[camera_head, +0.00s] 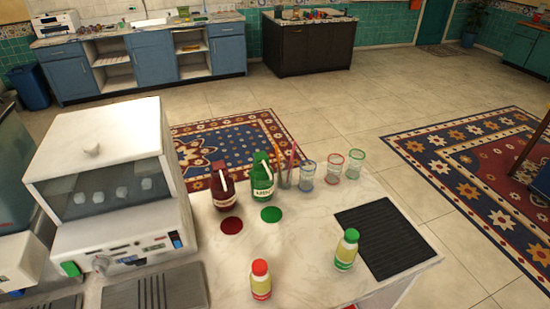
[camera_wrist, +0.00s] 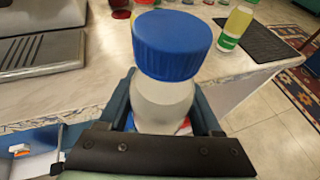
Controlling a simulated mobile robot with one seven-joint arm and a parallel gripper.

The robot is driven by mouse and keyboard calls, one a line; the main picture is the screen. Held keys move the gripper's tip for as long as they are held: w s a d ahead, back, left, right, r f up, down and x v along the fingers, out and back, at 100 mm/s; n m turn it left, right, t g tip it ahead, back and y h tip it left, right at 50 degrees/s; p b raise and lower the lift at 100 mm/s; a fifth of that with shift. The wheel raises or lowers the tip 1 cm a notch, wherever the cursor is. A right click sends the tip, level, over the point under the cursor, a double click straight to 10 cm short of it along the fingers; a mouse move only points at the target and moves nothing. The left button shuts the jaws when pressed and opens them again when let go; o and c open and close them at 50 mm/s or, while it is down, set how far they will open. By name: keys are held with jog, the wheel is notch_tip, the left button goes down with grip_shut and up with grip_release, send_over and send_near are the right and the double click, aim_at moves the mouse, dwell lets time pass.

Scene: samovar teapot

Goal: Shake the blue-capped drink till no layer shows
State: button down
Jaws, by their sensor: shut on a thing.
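In the wrist view a bottle with a blue ribbed cap (camera_wrist: 171,45) stands between my gripper's fingers (camera_wrist: 168,100). My gripper is shut on this blue-capped drink (camera_wrist: 163,103), just off the counter's front edge. Its upper body looks pale and cloudy. Its lower body and most of its label are hidden behind the gripper, so I cannot tell whether a layer shows. Neither the gripper nor this bottle is in the head view.
A red-capped bottle (camera_head: 260,280) and a green-capped bottle (camera_head: 346,250) stand on the marble counter (camera_head: 305,275). Behind them are a dark red bottle (camera_head: 222,187), a green bottle (camera_head: 262,178) and several glasses. A black ribbed mat (camera_head: 385,238) lies right, a white machine (camera_head: 105,185) stands left.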

notch_tip(320, 180, down, 4)
jog(key=b, duration=0.3)
notch_tip(320, 180, up, 4)
jog(key=p, duration=0.4)
jog(key=shift+r+p, duration=0.25)
jog(key=shift+p, duration=0.15)
dwell(0.3)
